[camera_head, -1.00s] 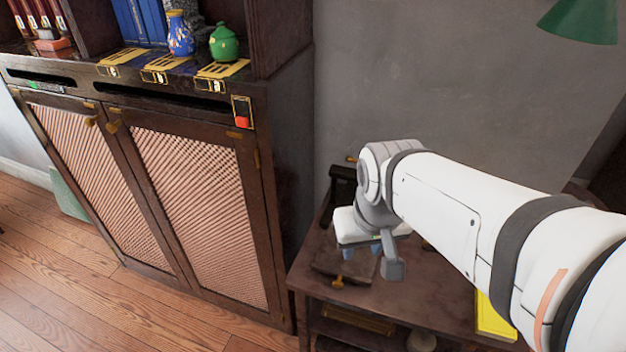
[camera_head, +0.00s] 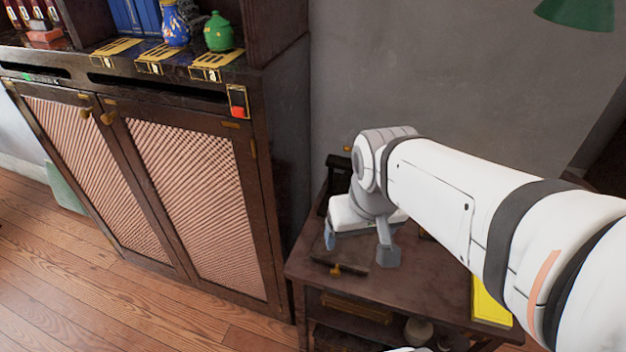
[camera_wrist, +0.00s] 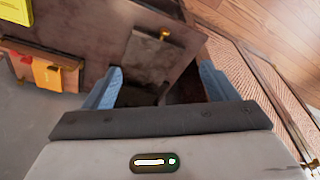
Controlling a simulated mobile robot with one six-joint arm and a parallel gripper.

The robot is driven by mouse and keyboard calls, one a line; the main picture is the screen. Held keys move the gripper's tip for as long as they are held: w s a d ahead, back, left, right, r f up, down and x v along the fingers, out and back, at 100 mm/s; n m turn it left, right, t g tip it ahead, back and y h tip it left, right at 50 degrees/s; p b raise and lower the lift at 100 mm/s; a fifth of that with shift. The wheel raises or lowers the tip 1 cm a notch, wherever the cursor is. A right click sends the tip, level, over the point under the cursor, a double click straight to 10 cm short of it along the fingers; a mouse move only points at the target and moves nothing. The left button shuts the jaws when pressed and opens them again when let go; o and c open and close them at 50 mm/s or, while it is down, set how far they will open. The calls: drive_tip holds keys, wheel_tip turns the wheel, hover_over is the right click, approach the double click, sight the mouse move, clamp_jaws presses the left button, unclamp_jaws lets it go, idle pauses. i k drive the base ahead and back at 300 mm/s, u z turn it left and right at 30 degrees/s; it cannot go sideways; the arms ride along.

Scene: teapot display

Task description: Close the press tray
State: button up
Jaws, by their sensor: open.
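The press tray (camera_head: 318,250) is a flat dark plate with a brass knob (camera_head: 336,270) at its front edge. It lies on the small side table, drawn out in front of a dark press (camera_head: 338,172) that my arm partly hides. In the wrist view the tray (camera_wrist: 152,55) and its knob (camera_wrist: 165,34) show beyond my fingers. My gripper (camera_wrist: 160,74) is open and empty, its two blue fingers spread above the tray area. In the head view one blue finger (camera_head: 330,240) shows over the tray; the other is hidden. I cannot tell any contact.
The side table (camera_head: 430,290) carries a yellow item (camera_head: 490,302) at its right. A tall dark cabinet (camera_head: 275,130) stands close on the left, with a red switch (camera_head: 238,105), a green pot (camera_head: 218,33) and a blue vase (camera_head: 173,28). The grey wall is behind.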

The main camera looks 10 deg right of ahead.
sight(353, 253)
drive_tip(key=k, duration=1.05)
drive_tip(key=z, duration=0.3)
drive_tip(key=i, duration=0.55)
drive_tip(key=z, duration=0.05)
